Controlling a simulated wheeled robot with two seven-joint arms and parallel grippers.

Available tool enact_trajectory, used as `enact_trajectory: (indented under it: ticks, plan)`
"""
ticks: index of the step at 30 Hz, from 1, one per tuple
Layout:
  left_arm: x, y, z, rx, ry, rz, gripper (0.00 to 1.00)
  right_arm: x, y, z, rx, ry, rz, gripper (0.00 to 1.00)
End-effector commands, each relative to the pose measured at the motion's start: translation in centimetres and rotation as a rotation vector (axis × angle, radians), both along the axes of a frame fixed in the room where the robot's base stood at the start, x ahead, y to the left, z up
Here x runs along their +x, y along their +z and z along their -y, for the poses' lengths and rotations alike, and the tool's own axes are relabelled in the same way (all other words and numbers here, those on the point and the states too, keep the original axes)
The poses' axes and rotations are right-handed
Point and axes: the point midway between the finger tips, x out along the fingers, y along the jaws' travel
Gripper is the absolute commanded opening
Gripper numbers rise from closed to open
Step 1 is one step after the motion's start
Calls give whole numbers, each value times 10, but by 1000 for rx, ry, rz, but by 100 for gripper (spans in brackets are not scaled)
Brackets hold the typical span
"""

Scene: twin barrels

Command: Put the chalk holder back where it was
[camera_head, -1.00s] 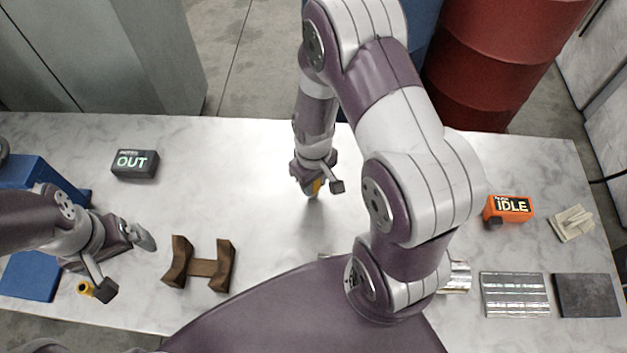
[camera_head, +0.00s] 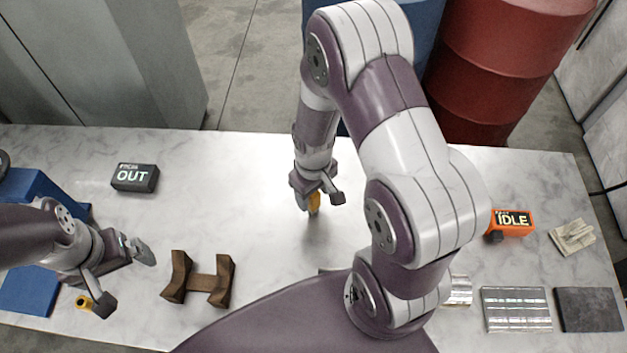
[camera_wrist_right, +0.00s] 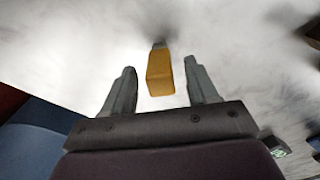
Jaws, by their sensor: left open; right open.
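An orange-yellow block with a grey end, seemingly the chalk holder (camera_head: 314,203), is upright at the middle of the table. In the right wrist view the chalk holder (camera_wrist_right: 160,74) lies between the two spread fingers of my right gripper (camera_wrist_right: 160,88), with a gap on each side. In the head view my right gripper (camera_head: 311,194) is right at it from above, and its lower end is hard to make out. My left gripper (camera_head: 141,250) is open and empty at the left, beside a small yellow cylinder (camera_head: 84,302).
A brown wooden cradle (camera_head: 201,283) stands at front left. An orange IDLE box (camera_head: 512,223), pale cloth (camera_head: 572,237), metal tray (camera_head: 516,310) and dark slab (camera_head: 588,310) are right.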

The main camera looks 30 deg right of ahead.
Motion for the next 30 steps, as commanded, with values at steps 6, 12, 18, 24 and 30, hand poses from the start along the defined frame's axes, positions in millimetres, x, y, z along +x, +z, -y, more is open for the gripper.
enact_trajectory:
  ticks: [6, 12, 18, 24, 30]
  plan:
    - [0, -2, 0, 0, 0, 0, 100, 1, 59, 0, 0, 0, 7, 58]
    - [0, -3, 0, 0, 0, 0, 100, 0, 93, 0, -1, 0, 2, 58]
    - [0, -3, 0, 0, 0, 0, 100, -23, 118, -16, 4, -113, 64, 58]
    - [0, -3, 0, 0, 0, 0, 100, -42, 125, -25, 18, -213, 116, 58]
    - [0, -3, 0, 0, 0, 0, 100, -42, 125, -25, 18, -215, 116, 58]
